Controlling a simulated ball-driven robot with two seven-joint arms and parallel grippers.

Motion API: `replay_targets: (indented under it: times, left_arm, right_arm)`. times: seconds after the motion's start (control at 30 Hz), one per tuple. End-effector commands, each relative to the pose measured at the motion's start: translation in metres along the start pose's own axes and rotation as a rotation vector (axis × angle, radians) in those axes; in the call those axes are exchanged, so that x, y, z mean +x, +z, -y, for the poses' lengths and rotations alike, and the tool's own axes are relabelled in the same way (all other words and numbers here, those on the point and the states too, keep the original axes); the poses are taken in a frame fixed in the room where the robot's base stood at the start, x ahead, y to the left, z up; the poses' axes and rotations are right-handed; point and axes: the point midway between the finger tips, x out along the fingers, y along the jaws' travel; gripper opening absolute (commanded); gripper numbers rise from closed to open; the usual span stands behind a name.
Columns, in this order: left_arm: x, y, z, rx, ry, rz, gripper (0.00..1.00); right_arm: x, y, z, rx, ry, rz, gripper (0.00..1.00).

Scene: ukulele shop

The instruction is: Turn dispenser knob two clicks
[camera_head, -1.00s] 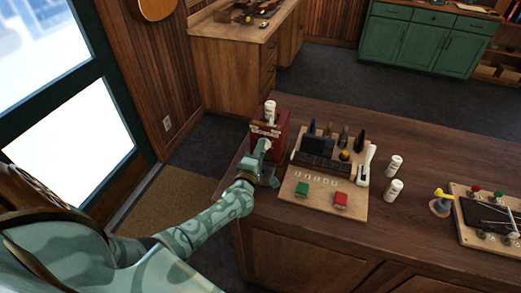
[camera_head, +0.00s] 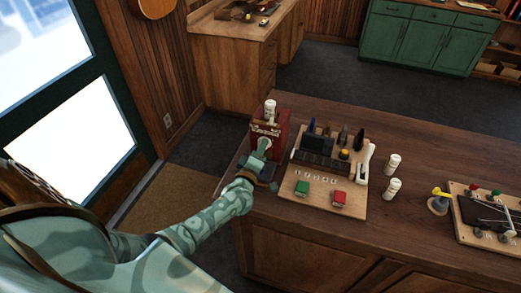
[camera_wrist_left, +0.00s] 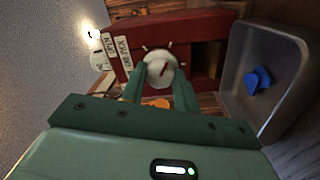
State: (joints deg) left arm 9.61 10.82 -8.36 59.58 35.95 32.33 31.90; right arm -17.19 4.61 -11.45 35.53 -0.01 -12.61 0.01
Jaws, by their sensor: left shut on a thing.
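The dispenser (camera_head: 282,124) is a red box at the left end of the wooden counter, and it also fills the top of the left wrist view (camera_wrist_left: 200,27). Its round white knob (camera_wrist_left: 155,70) carries a dark red pointer line, with tick marks around it on the red face. My left gripper (camera_head: 264,148) reaches the front of the dispenser. In the wrist view its two green fingers (camera_wrist_left: 159,76) are shut on the knob, one on each side. My right gripper is in neither view.
A grey tray (camera_wrist_left: 232,62) holding a blue piece (camera_wrist_left: 260,78) lies beside the dispenser. A white bottle (camera_head: 270,109) stands on top of it. A wooden board (camera_head: 322,207) with tools and red and green blocks is close on the right. Two white bottles (camera_head: 393,165) stand beyond.

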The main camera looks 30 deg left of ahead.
Motion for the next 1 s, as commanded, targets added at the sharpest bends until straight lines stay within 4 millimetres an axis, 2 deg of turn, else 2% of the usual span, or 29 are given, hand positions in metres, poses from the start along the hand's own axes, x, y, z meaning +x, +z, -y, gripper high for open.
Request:
replay_targets:
  times: [0.17, 0.2, 0.27, 0.57, 0.67, 0.77, 1.0]
  left_arm:
    - [0.000, 0.001, 0.000, -0.001, 0.000, 0.001, 0.08]
    - [0.000, 0.001, 0.000, -0.001, 0.000, 0.001, 0.36]
    - [0.000, 0.001, 0.000, -0.001, 0.000, 0.001, 0.52]
    - [-0.001, 0.000, 0.000, -0.002, -0.001, 0.001, 0.52]
    - [-0.010, 0.001, 0.000, -0.003, -0.002, 0.001, 0.52]
    - [-0.028, 0.000, 0.000, -0.004, -0.003, 0.001, 0.52]
    - [-0.093, 0.001, 0.001, -0.002, -0.004, 0.003, 0.52]
  right_arm:
    - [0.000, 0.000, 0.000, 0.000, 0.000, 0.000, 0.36]
    - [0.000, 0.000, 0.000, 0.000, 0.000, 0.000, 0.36]
    - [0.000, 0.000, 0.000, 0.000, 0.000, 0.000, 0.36]
    - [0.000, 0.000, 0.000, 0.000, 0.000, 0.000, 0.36]
    - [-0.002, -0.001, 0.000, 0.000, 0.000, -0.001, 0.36]
    - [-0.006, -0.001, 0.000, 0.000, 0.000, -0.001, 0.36]
    - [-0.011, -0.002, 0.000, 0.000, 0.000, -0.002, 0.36]
